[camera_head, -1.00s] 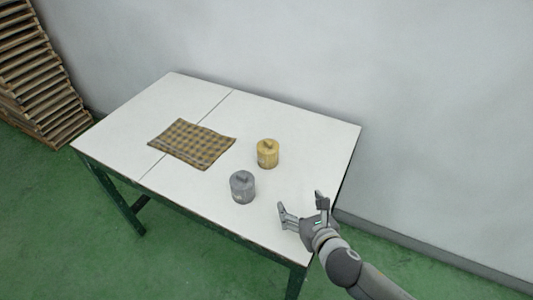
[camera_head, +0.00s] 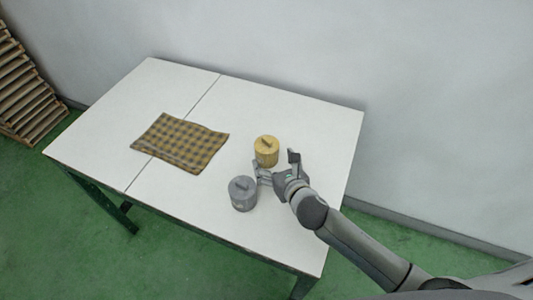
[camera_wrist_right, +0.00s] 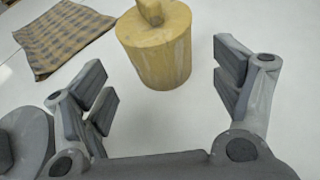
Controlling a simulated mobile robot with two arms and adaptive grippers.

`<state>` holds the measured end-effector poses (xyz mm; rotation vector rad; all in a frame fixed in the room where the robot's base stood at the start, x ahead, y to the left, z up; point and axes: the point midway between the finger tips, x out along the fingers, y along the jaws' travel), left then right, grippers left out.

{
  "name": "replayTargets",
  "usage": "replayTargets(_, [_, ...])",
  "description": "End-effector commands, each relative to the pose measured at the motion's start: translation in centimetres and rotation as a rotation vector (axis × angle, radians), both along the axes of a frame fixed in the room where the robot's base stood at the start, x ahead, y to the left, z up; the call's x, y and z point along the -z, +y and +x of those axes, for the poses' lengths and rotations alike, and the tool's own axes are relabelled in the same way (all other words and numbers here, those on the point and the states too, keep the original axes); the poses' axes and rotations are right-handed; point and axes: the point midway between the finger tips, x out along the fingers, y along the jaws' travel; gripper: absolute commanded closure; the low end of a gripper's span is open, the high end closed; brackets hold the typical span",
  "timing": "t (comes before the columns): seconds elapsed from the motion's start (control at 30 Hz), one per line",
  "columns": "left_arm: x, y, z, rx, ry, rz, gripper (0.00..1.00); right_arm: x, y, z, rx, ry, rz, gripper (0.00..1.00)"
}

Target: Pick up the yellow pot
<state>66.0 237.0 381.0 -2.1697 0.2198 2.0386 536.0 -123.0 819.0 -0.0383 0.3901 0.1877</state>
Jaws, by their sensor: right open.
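The yellow pot (camera_head: 266,151) stands upright on the white table, a small cylinder with a knob on its lid. My right gripper (camera_head: 274,165) is open and empty, low over the table just in front of the pot. In the right wrist view the yellow pot (camera_wrist_right: 157,50) stands ahead of my right gripper (camera_wrist_right: 168,88), between the lines of its spread fingers and beyond their tips. I cannot tell whether a finger touches it. My left gripper is in no view.
A grey pot (camera_head: 242,192) stands close to the left finger; it also shows at the wrist view's left edge (camera_wrist_right: 22,140). A checkered cloth (camera_head: 181,142) lies flat to the left on the table (camera_head: 285,108). The table's right side is clear.

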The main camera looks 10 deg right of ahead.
Motion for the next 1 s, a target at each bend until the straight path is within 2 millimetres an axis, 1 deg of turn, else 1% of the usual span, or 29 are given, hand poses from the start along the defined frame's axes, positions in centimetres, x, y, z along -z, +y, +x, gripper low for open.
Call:
replayTargets(0.13, [0.0,0.0,0.3,0.000,-0.006,0.000,0.61,0.2,0.1,0.7,0.000,-0.001,0.002,0.16])
replayTargets(0.23, [-0.2,-0.1,1.5,0.000,-0.022,-0.002,0.61,0.5,0.3,1.6,0.002,0.001,0.004,0.16])
replayTargets(0.3, [-0.4,-0.2,2.5,0.000,-0.037,-0.004,0.61,0.7,0.4,2.5,0.002,0.000,0.003,0.16])
replayTargets(0.4, [-0.5,-0.3,3.3,0.000,-0.051,-0.006,0.61,1.2,0.7,3.7,0.002,0.001,0.004,0.16])
replayTargets(0.5, [-0.4,-0.3,3.3,0.000,-0.050,-0.006,0.61,1.7,0.8,4.6,0.002,0.001,0.001,0.16])
replayTargets(0.6, [-0.4,-0.2,3.0,0.000,-0.045,-0.005,0.61,1.9,1.0,5.1,0.001,0.000,0.002,0.16])
replayTargets(0.87, [-0.3,-0.2,1.9,0.001,-0.028,-0.003,0.61,2.0,1.0,5.3,-0.001,0.000,0.001,0.16])
replayTargets(1.0, [-0.3,-0.1,1.7,0.001,-0.026,-0.003,0.61,2.0,1.0,5.2,-0.001,0.000,0.001,0.34])
